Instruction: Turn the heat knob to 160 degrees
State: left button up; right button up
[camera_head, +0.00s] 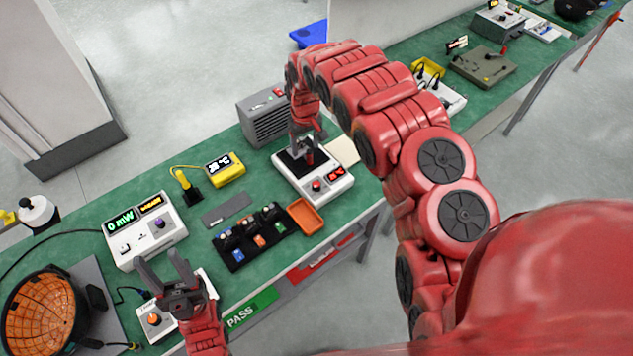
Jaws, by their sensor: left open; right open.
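A white control box (177,327) stands at the table's front left, with an orange-marked knob (154,320) on its top that looks like the heat knob. Its pointer setting is too small to read. My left gripper (159,260) is open and empty; in the picture it overlaps the box's back part, with the knob just left of it and apart. My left gripper and wrist hide part of the box. My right gripper (306,153) points down over the black plate of a white device (318,193) with red buttons and a red display; contact there is unclear.
A white power meter (145,236) stands behind the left gripper. An orange-lined round bowl (42,315) is at far left. A black tray of small modules (252,240), an orange tray (305,217) and a yellow meter (226,169) stand between the arms. Green tabletop (207,193) shows between them.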

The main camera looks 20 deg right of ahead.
jog(key=s+d+r+g, duration=0.1)
jog(key=s+r, duration=0.1)
jog(key=s, duration=0.1)
jog(key=b, duration=0.9)
send_over(316, 184)
jog(key=f, duration=0.9)
jog(key=shift+s+a+f, duration=0.2)
jog(key=shift+a+f, duration=0.05)
jog(key=shift+f, duration=0.05)
notch_tip(316, 184, down, 6)
jog(key=p, duration=0.3)
jog(key=shift+w+d+f, duration=0.1)
jog(key=shift+f, duration=0.05)
jog(key=shift+d+f+p, duration=0.15)
jog(key=shift+f+p, duration=0.2)
jog(key=shift+f, duration=0.65)
grip_shut()
